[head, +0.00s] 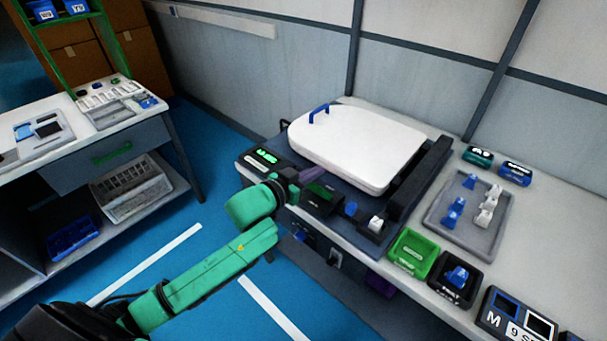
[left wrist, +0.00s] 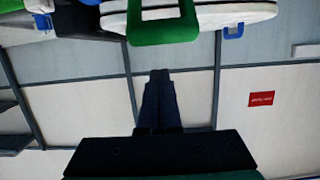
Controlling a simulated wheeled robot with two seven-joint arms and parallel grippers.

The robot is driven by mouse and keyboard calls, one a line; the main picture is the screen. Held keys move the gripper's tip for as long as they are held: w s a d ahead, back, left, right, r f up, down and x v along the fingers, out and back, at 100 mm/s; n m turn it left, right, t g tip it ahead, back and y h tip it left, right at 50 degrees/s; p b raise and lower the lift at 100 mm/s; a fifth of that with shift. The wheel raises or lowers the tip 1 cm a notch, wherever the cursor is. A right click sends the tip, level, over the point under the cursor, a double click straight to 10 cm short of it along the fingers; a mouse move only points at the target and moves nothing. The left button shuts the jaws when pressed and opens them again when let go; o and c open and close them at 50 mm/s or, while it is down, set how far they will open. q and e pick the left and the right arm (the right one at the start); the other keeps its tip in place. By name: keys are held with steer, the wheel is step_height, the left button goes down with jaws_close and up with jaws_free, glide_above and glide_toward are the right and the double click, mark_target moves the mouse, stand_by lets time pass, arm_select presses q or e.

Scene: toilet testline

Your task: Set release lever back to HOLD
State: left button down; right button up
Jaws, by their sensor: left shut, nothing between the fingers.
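My left gripper (head: 290,188) reaches in on the green arm to the near left edge of the dark test fixture (head: 392,222). Its dark fingers (left wrist: 160,82) are closed together in the left wrist view, with nothing visible between them. A muted purple part (head: 313,174) shows just beyond the fingers; I cannot tell whether it is the release lever or whether they touch. A small light lever-like part (head: 335,258) sits on the bench front below. No HOLD marking is readable. My right gripper is not in view.
A white toilet seat (head: 355,142) with a blue handle (head: 320,112) lies on the fixture. A green bin (head: 413,252), a black bin (head: 457,285) and a grey parts tray (head: 440,212) stand to the right. Open blue floor (head: 215,190) separates the left bench.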

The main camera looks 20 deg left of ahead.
arm_select(q)
steer(key=v, duration=0.7)
steer(key=shift+s+a+r+b, duration=0.25)
steer(key=shift+r+b, duration=0.1)
steer(key=shift+b, duration=0.05)
steer(key=shift+s+a, duration=0.1)
steer(key=s+a+f+n+g+y, duration=0.15)
steer(key=a+f, duration=0.25)
steer(key=f, duration=0.7)
steer(key=s+a+f+g+y, duration=0.2)
steer(key=a+f, duration=0.3)
steer(key=f, duration=0.5)
steer(key=s+a+f+n+g+y, duration=0.15)
steer(key=a+f, duration=0.25)
steer(key=f, duration=0.7)
steer(key=s+d+f+g, duration=0.1)
steer(key=s+f+g, duration=0.4)
steer(key=s+f, duration=1.15)
steer(key=s+d+f+g, duration=0.1)
steer(key=s+d+f, duration=0.1)
steer(key=s, duration=0.6)
steer(key=s+d+f+m+g, duration=0.1)
steer(key=s+d+f+g, duration=0.1)
steer(key=s, duration=0.6)
step_height(320, 180, down, 3)
steer(key=shift+s+d+r, duration=0.2)
steer(key=shift+s+d, duration=0.2)
steer(key=shift+d, duration=0.1)
